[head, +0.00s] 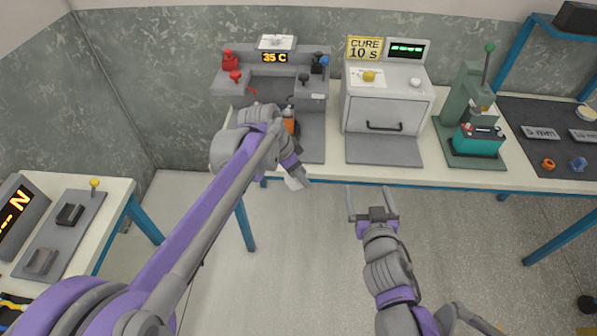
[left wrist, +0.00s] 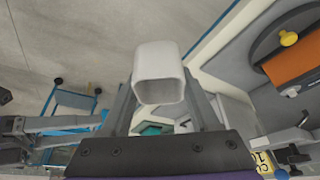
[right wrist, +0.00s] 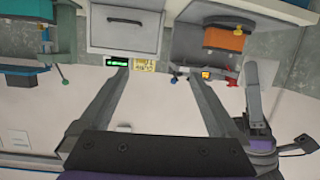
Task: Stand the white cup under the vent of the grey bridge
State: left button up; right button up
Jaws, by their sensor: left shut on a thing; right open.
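The white cup (head: 297,182) is held in my left gripper (head: 292,168), in front of the table's front edge. In the left wrist view the cup (left wrist: 158,72) sits between the two fingers, which are shut on it. The grey bridge (head: 262,83), with an orange 35 C display, stands on the table behind my left arm. Its vent cannot be made out; my left arm hides part of its front. My right gripper (head: 371,197) is open and empty over the floor, right of the cup, and its spread fingers show in the right wrist view (right wrist: 158,80).
An orange object (head: 290,126) stands by the bridge, partly behind my left arm. A grey oven-like box (head: 386,100) with a CURE sign is to the right, then a green press (head: 465,100). A grey mat (head: 385,151) before the box is clear.

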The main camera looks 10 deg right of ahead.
pick_arm(q)
jog(key=s+a+f+n+t+y, duration=0.1)
jog(key=a+f+n, duration=0.5)
jog(key=a, duration=0.7)
jog(key=s+a+f+n+t+y, duration=0.1)
jog(key=s+a+f+n+y, duration=0.1)
jog(key=a+f+n, duration=0.5)
jog(key=a+f+y, duration=0.1)
jog(key=a+f, duration=0.2)
jog(key=a, duration=0.3)
jog(key=shift+n+t, duration=0.3)
jog(key=shift+t, duration=0.1)
pick_arm(e)
jog(key=s+a+f+g+y, duration=0.1)
jog(key=s+a+f+g, duration=0.1)
jog(key=s, duration=0.5)
jog(key=s+a+f+n+g+y, duration=0.1)
jog(key=s+a+f+g, duration=0.2)
jog(key=s+g, duration=0.4)
jog(key=shift+a+f+n+y, duration=0.3)
jog(key=shift+f, duration=0.4)
